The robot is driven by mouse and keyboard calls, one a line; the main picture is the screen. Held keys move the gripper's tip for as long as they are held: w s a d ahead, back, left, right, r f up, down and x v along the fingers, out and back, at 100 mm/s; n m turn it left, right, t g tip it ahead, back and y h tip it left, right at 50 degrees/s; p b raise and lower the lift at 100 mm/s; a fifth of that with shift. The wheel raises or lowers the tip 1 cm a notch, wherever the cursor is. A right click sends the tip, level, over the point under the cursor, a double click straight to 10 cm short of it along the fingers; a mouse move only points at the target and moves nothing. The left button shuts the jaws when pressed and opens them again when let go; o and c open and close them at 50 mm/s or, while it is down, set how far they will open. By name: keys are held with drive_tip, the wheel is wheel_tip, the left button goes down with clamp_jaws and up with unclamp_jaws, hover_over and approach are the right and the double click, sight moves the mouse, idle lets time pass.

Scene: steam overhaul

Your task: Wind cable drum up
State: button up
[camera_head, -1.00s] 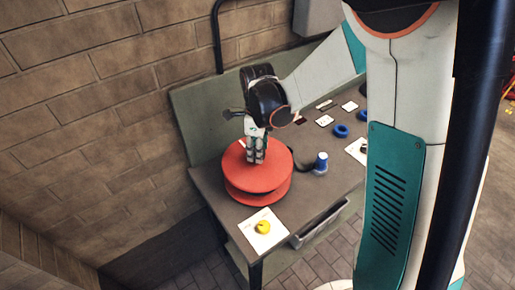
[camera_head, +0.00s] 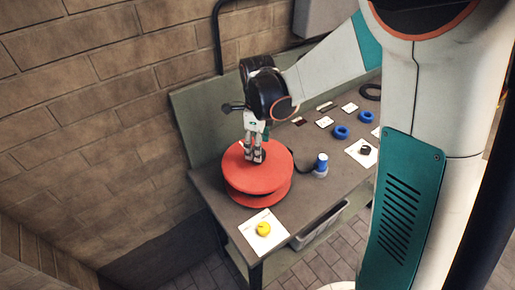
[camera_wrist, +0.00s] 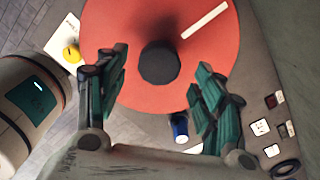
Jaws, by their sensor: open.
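The red cable drum (camera_head: 240,180) lies flat on the left end of the workbench, its round top flange facing up. In the wrist view the drum (camera_wrist: 125,30) shows a dark round knob or hub (camera_wrist: 158,62) at its middle and a white strip (camera_wrist: 205,20) on its face. My gripper (camera_head: 254,155) points down over the drum's top. In the wrist view my gripper (camera_wrist: 160,90) has its two fingers spread apart, with the dark hub seen beyond and between them. Nothing is held. Whether the fingertips touch the drum cannot be told.
A yellow object (camera_head: 263,229) sits on a white card at the front. Blue rings (camera_head: 341,132) and cards lie further right on the bench (camera_head: 293,208). A brick wall (camera_head: 110,90) stands behind.

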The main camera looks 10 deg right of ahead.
wheel_tip(320, 180, up, 10)
drive_tip(key=shift+f, duration=0.2)
drive_tip(key=shift+s, duration=0.1)
idle(0.4)
